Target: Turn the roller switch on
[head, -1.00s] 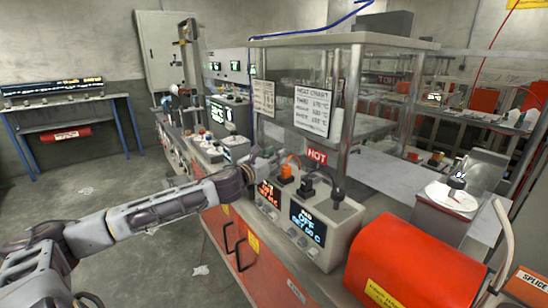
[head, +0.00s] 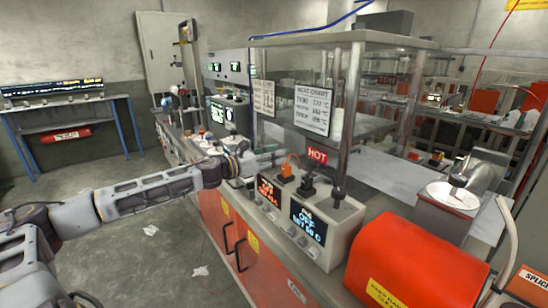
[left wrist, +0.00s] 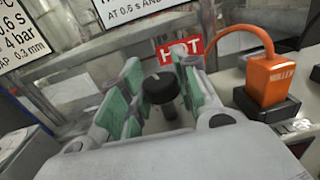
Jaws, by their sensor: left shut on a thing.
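My left gripper (left wrist: 163,95) has its green-padded fingers closed around a black round knob (left wrist: 160,89) on a short stem, in the left wrist view. An orange plug-like piece with lettering (left wrist: 270,80) sits in a black block just right of the gripper. In the head view, my left gripper (head: 246,163) is at the left end of a grey control box (head: 341,222), and the gripped knob is hidden there. The box has a display with orange-red text (head: 266,190) and a display with blue text (head: 308,222) reading OFF. My right gripper is not in view.
A red HOT sign (head: 317,154) and glass-and-metal enclosure (head: 345,110) stand close behind the box. A large red rounded housing (head: 415,260) is at its right. Another black knob (head: 338,194) stands on the box's right end. Open floor lies to the left.

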